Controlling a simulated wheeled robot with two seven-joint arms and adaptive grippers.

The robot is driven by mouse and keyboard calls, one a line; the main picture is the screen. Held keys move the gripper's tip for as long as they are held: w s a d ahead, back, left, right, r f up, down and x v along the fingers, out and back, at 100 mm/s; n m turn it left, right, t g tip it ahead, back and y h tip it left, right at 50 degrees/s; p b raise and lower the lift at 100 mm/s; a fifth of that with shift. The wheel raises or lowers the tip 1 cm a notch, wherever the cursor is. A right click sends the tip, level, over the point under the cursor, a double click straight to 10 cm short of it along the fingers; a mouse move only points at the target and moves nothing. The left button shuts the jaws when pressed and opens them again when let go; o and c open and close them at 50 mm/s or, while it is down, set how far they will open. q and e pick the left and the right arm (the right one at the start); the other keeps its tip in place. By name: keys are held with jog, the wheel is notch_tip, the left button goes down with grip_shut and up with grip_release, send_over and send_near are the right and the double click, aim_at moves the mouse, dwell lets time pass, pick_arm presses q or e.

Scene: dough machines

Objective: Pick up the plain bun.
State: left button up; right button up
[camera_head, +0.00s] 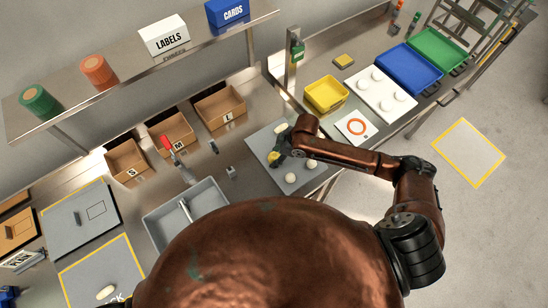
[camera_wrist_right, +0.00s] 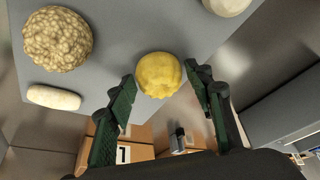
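In the right wrist view, a yellow round bun (camera_wrist_right: 158,75) lies on the grey tray. My right gripper (camera_wrist_right: 160,82) is open, with its two dark green fingers on either side of that bun's near edge; I cannot tell if they touch it. In the head view, the right gripper (camera_head: 279,152) is over the tray beside the yellow bun (camera_head: 274,158). A smooth pale round bun (camera_wrist_right: 228,5), cut by the top edge, looks like the plain one; in the head view it appears to be the pale bun (camera_head: 291,178).
A bumpy tan bun (camera_wrist_right: 58,38) and an oblong white roll (camera_wrist_right: 53,97) share the grey tray (camera_wrist_right: 118,30). A yellow bin (camera_head: 325,94) and a blue tray (camera_head: 409,70) stand right.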

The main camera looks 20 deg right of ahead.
jog(key=c, duration=0.9)
jog(key=shift+r, duration=0.15)
